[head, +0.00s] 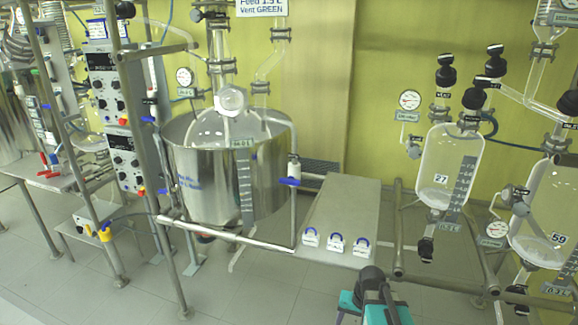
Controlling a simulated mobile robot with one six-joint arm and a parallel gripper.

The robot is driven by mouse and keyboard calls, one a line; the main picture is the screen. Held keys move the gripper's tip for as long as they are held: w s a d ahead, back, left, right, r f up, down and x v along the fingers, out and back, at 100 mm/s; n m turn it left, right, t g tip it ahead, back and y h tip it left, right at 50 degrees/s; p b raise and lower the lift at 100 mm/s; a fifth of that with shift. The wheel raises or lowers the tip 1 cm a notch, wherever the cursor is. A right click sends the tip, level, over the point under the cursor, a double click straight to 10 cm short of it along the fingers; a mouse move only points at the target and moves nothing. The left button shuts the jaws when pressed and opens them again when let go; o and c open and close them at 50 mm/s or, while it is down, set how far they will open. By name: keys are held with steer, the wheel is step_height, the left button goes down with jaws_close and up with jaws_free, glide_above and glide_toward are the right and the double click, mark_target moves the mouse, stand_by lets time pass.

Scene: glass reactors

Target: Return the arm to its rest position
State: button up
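A dark grey joint with teal parts, which looks like my own arm, shows at the bottom edge, right of centre. It stands in front of the floor, below the front edge of the grey metal shelf (345,205). I make out no gripper fingers, so whether my gripper is open or holds anything is hidden.
A large steel vessel (205,185) with glassware stands left of the shelf. Glass vessel 27 (440,165) and vessel 59 (545,215) hang at right. The tiled floor (240,300) in front is open.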

steer(key=s+a+f+n+g, duration=0.1)
steer(key=s+f+g, duration=0.1)
steer(key=s+f, duration=0.5)
steer(key=s+a+f+n+g, duration=0.1)
steer(key=s+f+g, duration=0.1)
steer(key=s+f, duration=0.5)
steer(key=s+a+f+n+g+h, duration=0.1)
steer(key=s+f, duration=0.5)
steer(key=s, duration=0.9)
steer(key=shift+s+f+g, duration=0.25)
steer(key=shift+f+g, duration=0.15)
steer(key=shift+g, duration=0.4)
